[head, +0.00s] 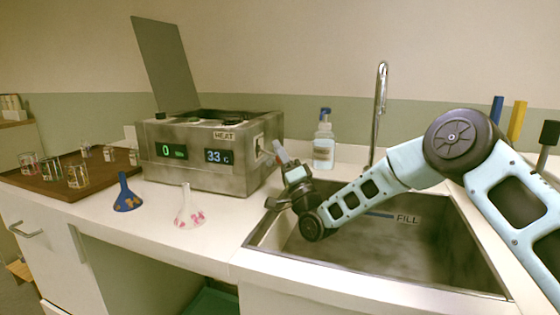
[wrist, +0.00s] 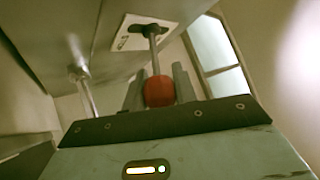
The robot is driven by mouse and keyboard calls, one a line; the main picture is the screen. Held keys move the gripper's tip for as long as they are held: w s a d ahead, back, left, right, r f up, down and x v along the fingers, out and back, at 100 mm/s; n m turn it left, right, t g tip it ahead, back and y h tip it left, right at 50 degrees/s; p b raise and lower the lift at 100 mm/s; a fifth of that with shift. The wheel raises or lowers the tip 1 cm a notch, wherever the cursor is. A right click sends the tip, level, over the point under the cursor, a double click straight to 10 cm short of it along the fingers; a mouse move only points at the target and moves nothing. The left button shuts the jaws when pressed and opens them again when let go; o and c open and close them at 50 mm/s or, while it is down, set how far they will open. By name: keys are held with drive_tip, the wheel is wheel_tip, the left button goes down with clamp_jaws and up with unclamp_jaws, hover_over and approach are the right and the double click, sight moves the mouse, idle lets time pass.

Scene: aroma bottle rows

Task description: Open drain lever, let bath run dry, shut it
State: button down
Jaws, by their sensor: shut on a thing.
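The steel bath (head: 160,170) stands on the counter with its lid (head: 165,55) raised; its displays read 0 and 33 C. The water inside is hidden from this angle. In the wrist view the drain lever is a metal rod (wrist: 153,45) coming from a pale labelled plate (wrist: 128,40), ending in a red knob (wrist: 159,91). My gripper (wrist: 159,86) has one finger on each side of this knob and is shut on it. In the head view my gripper (head: 283,160) is at the bath's right side, above the sink's left edge.
The sink (head: 400,250), marked FILL, lies below my arm, with a tall faucet (head: 379,110) behind it. A soap bottle (head: 323,145) stands at the back. A wooden board (head: 45,180) holds several glasses.

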drive_tip(key=shift+d+f, duration=0.1)
idle(0.3)
drive_tip(key=c, duration=1.1)
unclamp_jaws()
drive_tip(key=shift+s+f, duration=0.1)
drive_tip(key=shift+f, duration=0.05)
drive_tip(key=s+d, duration=0.7)
drive_tip(key=s, duration=0.3)
drive_tip(key=shift+s+f, duration=0.25)
drive_tip(key=shift+s, duration=0.15)
